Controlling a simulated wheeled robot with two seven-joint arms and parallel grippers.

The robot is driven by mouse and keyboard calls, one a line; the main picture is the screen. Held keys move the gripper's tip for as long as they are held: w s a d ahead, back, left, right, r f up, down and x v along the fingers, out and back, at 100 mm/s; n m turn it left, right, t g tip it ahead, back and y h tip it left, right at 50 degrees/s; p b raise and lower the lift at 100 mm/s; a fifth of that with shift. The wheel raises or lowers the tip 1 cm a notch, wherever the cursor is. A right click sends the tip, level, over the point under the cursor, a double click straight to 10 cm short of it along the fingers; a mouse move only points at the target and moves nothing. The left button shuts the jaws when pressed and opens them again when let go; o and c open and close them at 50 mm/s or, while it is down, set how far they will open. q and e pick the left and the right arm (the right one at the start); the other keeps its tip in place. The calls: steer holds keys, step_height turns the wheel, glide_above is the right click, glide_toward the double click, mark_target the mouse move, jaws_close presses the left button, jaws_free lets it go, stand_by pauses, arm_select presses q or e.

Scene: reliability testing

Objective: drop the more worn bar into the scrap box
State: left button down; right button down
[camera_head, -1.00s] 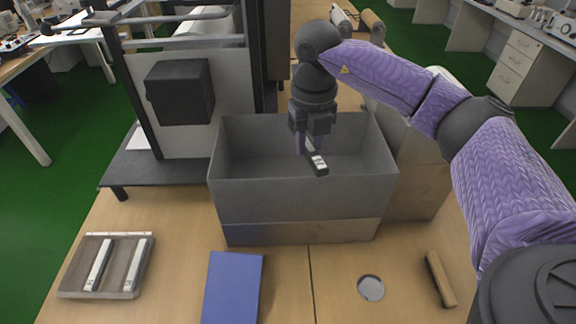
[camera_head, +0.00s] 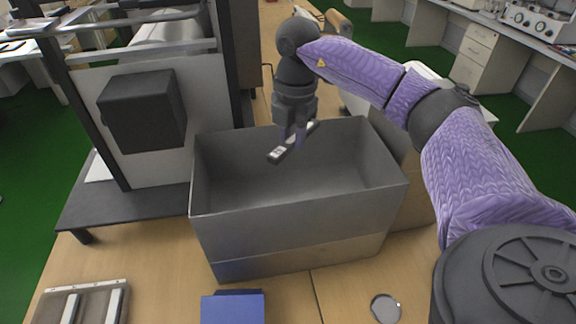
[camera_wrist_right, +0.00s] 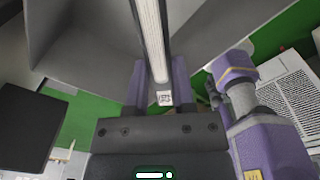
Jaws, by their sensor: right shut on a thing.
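My right gripper (camera_head: 292,136) is shut on a bar (camera_head: 280,153), dark-sided with a pale top face. It holds the bar over the grey scrap box (camera_head: 300,211), around the height of the back rim. In the right wrist view the bar (camera_wrist_right: 152,38) runs between the two purple fingers of the gripper (camera_wrist_right: 158,88), with a small printed code at its near end. Two more pale-topped bars (camera_head: 113,306) lie in a shallow tray (camera_head: 85,286) at the lower left, partly cut off. How worn the bars are is too small to tell. My left gripper is not in view.
A dark frame with a black block (camera_head: 143,111) stands left of the box. A blue object (camera_head: 232,308) and a round metal disc (camera_head: 385,308) lie on the table in front. A brown box (camera_head: 413,190) stands just right of the scrap box.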

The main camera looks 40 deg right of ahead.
steer(key=shift+c, duration=1.9)
jaws_free()
step_height(320, 180, up, 10)
steer(key=p, duration=0.2)
steer(key=shift+d+p, duration=0.15)
steer(key=shift+p, duration=0.15)
steer(key=shift+s, duration=0.1)
